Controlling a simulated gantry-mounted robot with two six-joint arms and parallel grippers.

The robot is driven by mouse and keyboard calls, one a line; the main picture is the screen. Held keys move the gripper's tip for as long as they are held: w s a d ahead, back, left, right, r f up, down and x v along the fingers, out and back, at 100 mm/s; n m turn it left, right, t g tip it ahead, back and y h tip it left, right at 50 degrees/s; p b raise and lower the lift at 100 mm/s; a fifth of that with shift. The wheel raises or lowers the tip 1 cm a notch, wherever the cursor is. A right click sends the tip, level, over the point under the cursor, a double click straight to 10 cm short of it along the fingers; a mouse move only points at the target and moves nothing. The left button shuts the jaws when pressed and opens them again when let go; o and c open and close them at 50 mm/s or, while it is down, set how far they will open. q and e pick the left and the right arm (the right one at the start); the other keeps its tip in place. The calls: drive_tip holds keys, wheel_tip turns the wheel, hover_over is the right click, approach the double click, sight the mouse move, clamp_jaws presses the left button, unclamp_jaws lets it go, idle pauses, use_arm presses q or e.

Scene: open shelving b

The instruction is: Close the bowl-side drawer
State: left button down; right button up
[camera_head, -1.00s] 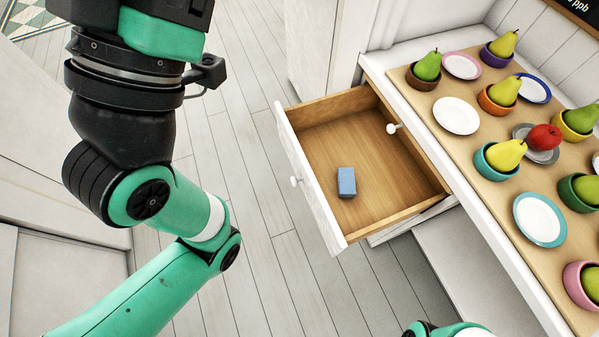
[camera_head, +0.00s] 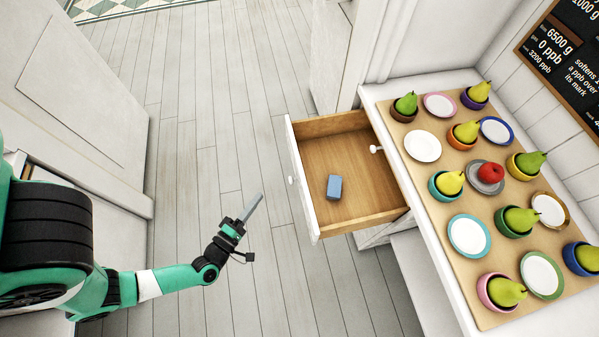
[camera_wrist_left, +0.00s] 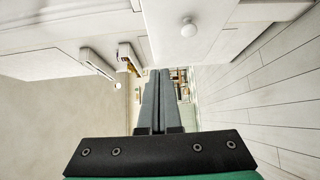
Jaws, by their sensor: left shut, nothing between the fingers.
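The open drawer (camera_head: 306,192) juts left from the white counter in the head view. It has a white front, a round knob (camera_head: 292,181) and a wooden inside. A blue block (camera_head: 334,187) lies in it. My left gripper (camera_head: 259,197) is shut and empty, left of the drawer front, with a gap of floor between them in the picture. In the left wrist view the shut fingers (camera_wrist_left: 160,72) point ahead, and a white panel with a round knob (camera_wrist_left: 189,28) shows above them. My right gripper is out of view.
The counter holds a wooden board (camera_head: 440,185) with several bowls of pears, several plates and a red fruit (camera_head: 491,173). Another white knob (camera_head: 376,149) sticks out from the counter front above the open drawer. Plank floor (camera_head: 215,130) left of the drawer is clear.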

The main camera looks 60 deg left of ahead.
sight(289, 178)
use_arm(q)
drive_tip(key=d+x, duration=0.1)
drive_tip(key=x, duration=0.3)
drive_tip(key=w+b+x, duration=0.1)
drive_tip(key=x, duration=0.3)
drive_tip(key=d+b+x, duration=0.1)
drive_tip(key=x, duration=0.4)
drive_tip(key=shift+w+d+r, duration=0.1)
drive_tip(key=shift+w+d, duration=0.2)
drive_tip(key=shift+w, duration=0.1)
